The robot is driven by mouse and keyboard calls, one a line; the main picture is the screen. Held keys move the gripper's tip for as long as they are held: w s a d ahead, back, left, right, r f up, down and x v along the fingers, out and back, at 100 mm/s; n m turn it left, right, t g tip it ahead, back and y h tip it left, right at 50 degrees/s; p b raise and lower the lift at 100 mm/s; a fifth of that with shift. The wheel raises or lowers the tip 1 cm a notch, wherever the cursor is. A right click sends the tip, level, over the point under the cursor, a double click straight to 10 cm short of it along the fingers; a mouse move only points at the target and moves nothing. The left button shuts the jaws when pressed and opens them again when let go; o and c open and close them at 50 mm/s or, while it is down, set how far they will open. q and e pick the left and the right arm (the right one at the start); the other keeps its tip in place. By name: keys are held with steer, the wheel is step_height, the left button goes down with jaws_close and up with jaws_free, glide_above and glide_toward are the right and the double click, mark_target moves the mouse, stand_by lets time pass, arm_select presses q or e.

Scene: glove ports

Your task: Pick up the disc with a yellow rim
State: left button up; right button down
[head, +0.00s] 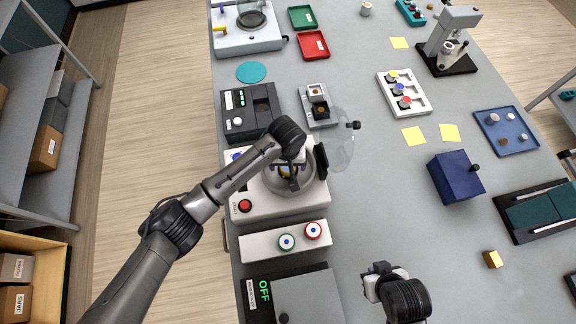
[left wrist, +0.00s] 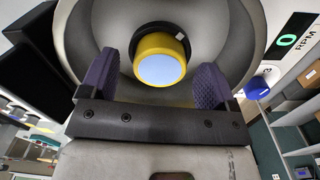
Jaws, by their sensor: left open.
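The disc with a yellow rim (left wrist: 160,68) has a pale blue face and a thick yellow side. It sits inside the grey bowl (left wrist: 110,25) of a white machine (head: 245,190) with an RPM display reading 0. In the head view my left gripper (head: 289,172) reaches down into that bowl and mostly hides the disc. In the left wrist view my left gripper (left wrist: 158,85) is open, its purple pads on either side of the disc with gaps showing. My right gripper (head: 382,272) is over the table near the front, apart from the disc; its jaw opening is unclear.
The machine's clear lid (head: 341,142) stands open on the right of the bowl. A blue box (head: 455,177) stands to the right; the table between is mostly clear.

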arm_select(q)
steer(key=shift+f, duration=0.1)
steer(key=c, duration=1.1)
